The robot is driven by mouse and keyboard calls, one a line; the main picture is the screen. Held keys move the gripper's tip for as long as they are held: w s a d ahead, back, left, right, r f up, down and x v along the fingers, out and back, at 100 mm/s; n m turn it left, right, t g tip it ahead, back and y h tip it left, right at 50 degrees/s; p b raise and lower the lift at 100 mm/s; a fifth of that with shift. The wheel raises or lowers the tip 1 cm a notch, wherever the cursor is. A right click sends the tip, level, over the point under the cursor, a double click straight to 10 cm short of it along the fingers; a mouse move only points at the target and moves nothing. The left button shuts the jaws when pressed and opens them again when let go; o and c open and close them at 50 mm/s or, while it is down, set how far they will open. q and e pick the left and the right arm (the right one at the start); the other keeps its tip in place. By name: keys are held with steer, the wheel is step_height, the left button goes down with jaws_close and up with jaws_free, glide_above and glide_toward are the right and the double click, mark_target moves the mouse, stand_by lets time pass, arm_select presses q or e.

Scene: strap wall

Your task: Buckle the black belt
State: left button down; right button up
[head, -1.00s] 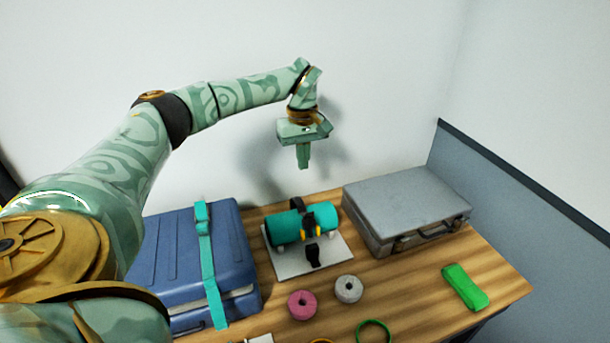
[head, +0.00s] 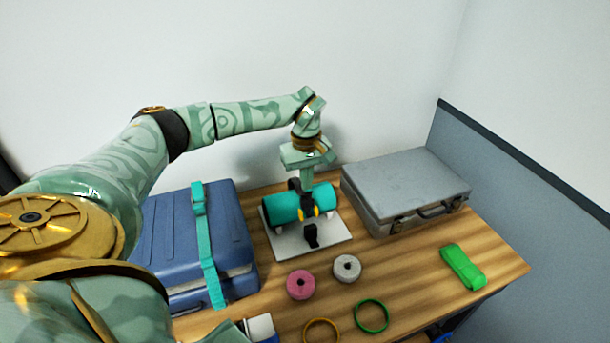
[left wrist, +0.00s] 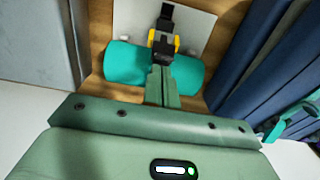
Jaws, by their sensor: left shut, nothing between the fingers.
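The black belt (head: 294,187) runs over a teal roll (head: 283,209) that lies on a white board (head: 286,242) on the table. Yellow parts (head: 307,213) show at the belt on the front of the roll, and a black end piece (head: 311,236) lies on the board in front. In the left wrist view the belt's black piece (left wrist: 166,18) and the yellow-edged part (left wrist: 152,38) show beyond the fingertips. My left gripper (head: 306,184) is shut and empty, pointing down just behind the top of the roll. Whether it touches the belt I cannot tell. My right gripper is out of view.
A blue suitcase (head: 173,240) with a teal strap (head: 206,250) stands left. A grey case (head: 405,185) stands right.

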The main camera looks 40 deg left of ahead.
arm_select(q)
steer(key=s+d+f+p, duration=0.2)
steer(key=s+d+f, duration=0.1)
steer(key=d+f, duration=0.2)
steer(key=shift+d+f, duration=0.15)
steer(key=shift+f, duration=0.15)
steer(key=shift+p, duration=0.35)
